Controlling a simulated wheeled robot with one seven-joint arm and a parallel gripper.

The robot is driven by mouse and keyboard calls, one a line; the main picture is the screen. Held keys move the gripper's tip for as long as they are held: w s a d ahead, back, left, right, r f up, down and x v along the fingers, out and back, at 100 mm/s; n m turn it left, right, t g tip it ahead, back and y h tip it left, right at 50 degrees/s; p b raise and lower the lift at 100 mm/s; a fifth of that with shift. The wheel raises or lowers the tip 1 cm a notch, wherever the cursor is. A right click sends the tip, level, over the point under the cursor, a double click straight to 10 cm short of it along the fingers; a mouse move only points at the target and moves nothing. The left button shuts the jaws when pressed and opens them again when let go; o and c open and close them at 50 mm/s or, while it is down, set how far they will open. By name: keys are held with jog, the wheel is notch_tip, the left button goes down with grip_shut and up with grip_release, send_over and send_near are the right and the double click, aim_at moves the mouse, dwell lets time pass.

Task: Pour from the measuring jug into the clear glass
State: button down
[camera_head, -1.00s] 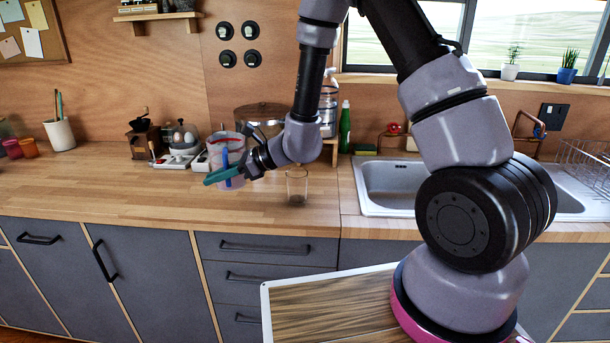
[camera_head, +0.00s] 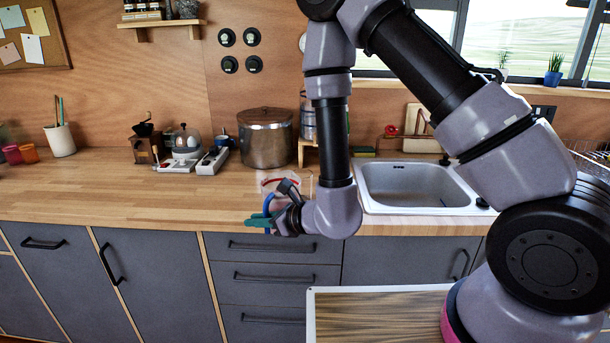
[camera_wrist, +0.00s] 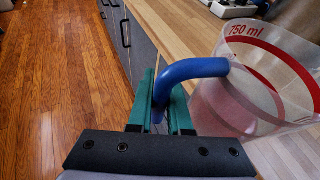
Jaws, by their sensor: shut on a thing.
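The measuring jug is clear with red markings and a blue handle. In the wrist view the jug (camera_wrist: 245,95) shows a 750 ml mark and pinkish contents low inside. My gripper (camera_wrist: 160,105) has its green fingers shut on the blue handle. In the head view my gripper (camera_head: 262,220) is at the counter's front edge, with the jug (camera_head: 270,186) just behind it, partly hidden by my wrist. A faint clear outline beside the jug may be the glass, but I cannot make it out surely. The wrist view does not show the glass clearly.
A steel pot (camera_head: 266,140) stands at the back of the wooden counter (camera_head: 110,190). The sink (camera_head: 415,187) is to the right. The left counter front is clear.

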aim_at(270, 191)
jog(key=shift+r, duration=0.1)
jog(key=w+r+m+g, duration=0.2)
jog(key=r, duration=0.1)
jog(key=w+d+r+m, duration=0.1)
jog(key=r, duration=0.1)
jog(key=shift+w+d+m+g+y, duration=0.1)
jog(key=shift+w+m+g+y, duration=0.25)
jog(key=shift+m+g+y, duration=0.05)
jog(key=w+r, duration=0.1)
jog(key=w+r+m+g, duration=0.1)
jog(key=r, duration=0.1)
jog(key=shift+w+d, duration=0.1)
jog(key=shift+d, duration=0.25)
jog(key=shift+w+d+r+m+g+y, duration=0.1)
jog(key=shift+w+r+m+g+y, duration=0.15)
jog(key=shift+r, duration=0.2)
jog(key=shift+w+d+r+m+g, duration=0.1)
jog(key=shift+w+r+m+g, duration=0.1)
jog(key=shift+r+m, duration=0.2)
jog(key=shift+w+d+r+m+g+y, duration=0.15)
jog(key=shift+r+m+g, duration=0.1)
jog(key=shift+r, duration=0.25)
jog(key=shift+w+r, duration=0.15)
jog(key=shift+r, duration=0.15)
